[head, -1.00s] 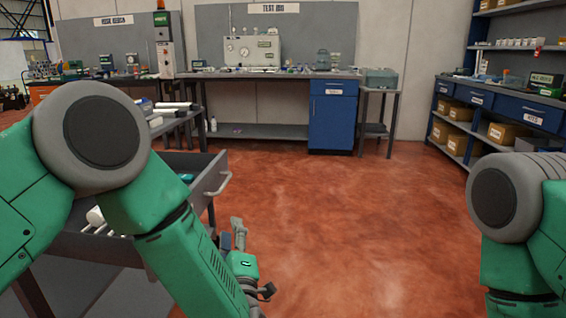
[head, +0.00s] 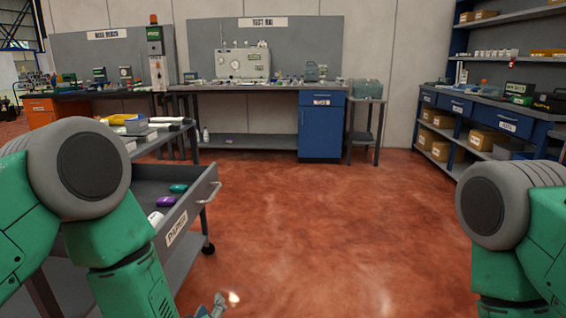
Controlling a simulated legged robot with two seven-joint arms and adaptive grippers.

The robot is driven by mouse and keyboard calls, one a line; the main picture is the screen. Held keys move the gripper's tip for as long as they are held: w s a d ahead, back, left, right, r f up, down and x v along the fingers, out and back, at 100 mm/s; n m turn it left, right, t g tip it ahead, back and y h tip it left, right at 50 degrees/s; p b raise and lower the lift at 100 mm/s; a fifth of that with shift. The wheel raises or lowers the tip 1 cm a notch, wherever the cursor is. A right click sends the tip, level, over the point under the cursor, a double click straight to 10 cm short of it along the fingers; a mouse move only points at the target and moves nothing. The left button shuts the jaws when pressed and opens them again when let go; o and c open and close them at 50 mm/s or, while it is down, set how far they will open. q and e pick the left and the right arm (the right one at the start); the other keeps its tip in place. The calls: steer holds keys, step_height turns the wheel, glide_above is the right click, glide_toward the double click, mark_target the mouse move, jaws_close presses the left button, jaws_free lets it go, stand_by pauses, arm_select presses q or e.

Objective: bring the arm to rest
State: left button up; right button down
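My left arm comes in from the left, bent at the elbow, and reaches down in front of a grey cart. My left gripper (head: 219,304) shows only in part at the bottom edge, beside the cart and over the red floor. Its fingers are cut off, so I cannot tell whether it is open or shut. My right arm hangs at the right edge. The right gripper is out of the picture.
The grey cart (head: 208,188) has an open drawer with green, purple and white items. A workbench (head: 245,88) with a blue cabinet (head: 321,127) stands at the back. Shelves (head: 484,115) with boxes line the right. The red floor (head: 330,225) between is clear.

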arm_select(q)
steer(key=s+a+f+m+g+p, duration=0.2)
steer(key=s+a+m+g, duration=0.1)
steer(key=s, duration=0.7)
steer(key=s+a+f+m+g+p, duration=0.2)
steer(key=s+a+g, duration=0.3)
steer(key=s, duration=0.6)
steer(key=s+a+f+m+g+p, duration=0.3)
steer(key=s+a+g, duration=0.2)
steer(key=s, duration=0.6)
steer(key=shift+f+m+g+h, duration=0.3)
steer(key=shift+f+g+h, duration=0.1)
steer(key=shift+g, duration=0.3)
steer(key=shift+w, duration=0.1)
